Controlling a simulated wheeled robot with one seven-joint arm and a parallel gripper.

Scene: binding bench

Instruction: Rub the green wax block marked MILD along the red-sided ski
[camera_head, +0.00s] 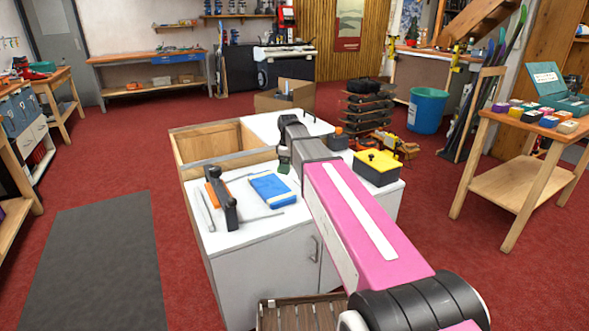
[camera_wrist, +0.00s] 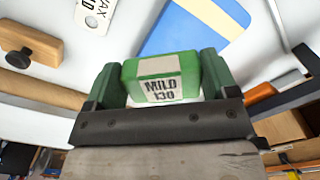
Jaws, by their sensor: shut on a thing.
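The green wax block (camera_wrist: 160,82) shows in the wrist view with a white label reading MILD 130. My gripper (camera_wrist: 160,85) is shut on it, with a dark green finger at each side. In the head view my gripper (camera_head: 284,160) hangs above the white-topped bench (camera_head: 240,232), behind the blue item; the block cannot be made out there. Several skis (camera_head: 487,85) lean by the right wall. I cannot tell a red-sided ski in either view.
A blue item (camera_head: 272,188) and a dark clamp-like tool (camera_head: 223,203) lie on the bench. A yellow-topped black box (camera_head: 377,165) stands at its right. A wooden block with a black knob (camera_wrist: 28,45) shows in the wrist view. Colored blocks sit on the right table (camera_head: 520,180).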

